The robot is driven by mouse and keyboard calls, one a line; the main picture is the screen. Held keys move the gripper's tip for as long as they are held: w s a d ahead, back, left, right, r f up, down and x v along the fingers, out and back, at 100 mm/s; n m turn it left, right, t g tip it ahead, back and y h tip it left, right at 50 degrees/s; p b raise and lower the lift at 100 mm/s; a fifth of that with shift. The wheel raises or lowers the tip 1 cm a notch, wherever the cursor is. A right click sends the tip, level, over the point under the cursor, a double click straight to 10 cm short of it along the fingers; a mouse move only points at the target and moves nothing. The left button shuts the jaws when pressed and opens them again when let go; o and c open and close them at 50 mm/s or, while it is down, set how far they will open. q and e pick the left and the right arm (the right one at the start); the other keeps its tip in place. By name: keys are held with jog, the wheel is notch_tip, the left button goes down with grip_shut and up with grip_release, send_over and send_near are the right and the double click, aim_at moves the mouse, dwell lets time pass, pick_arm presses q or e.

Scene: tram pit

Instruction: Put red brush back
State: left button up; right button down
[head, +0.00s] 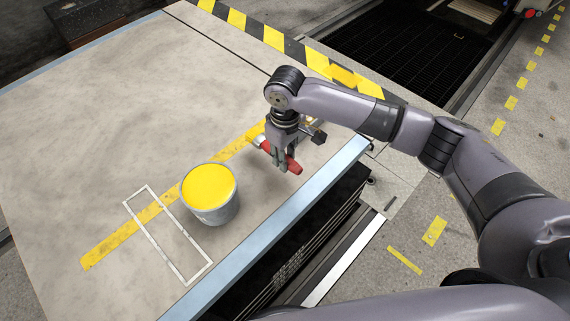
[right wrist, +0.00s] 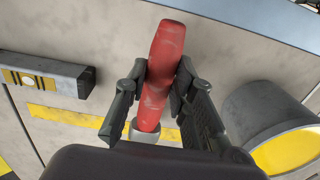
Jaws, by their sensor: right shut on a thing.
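The red brush (head: 292,165) is in my right gripper (head: 283,161), over the table near its right edge. In the right wrist view, its red handle (right wrist: 162,75) sits between the two fingers of the right gripper (right wrist: 158,92), with a pale grey collar at its lower end. I cannot tell whether the brush touches the table. A white rectangular outline (head: 134,204) is marked on the table to the left, empty apart from a yellow stripe crossing it. My left gripper is not in view.
A metal can of yellow paint (head: 211,208) stands between the outline and my right gripper; it also shows in the right wrist view (right wrist: 255,115). A dark tool (head: 318,135) lies just right of the gripper. The table's (head: 90,120) left half is clear.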

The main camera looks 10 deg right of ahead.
jog(key=shift+f, duration=0.75)
notch_tip(320, 180, down, 3)
jog(key=shift+p, duration=0.9)
jog(key=shift+f, duration=0.15)
jog(key=shift+f, duration=0.1)
jog(key=c, duration=1.3)
grip_release()
jog(key=shift+c, duration=0.2)
jog(key=shift+f, duration=0.1)
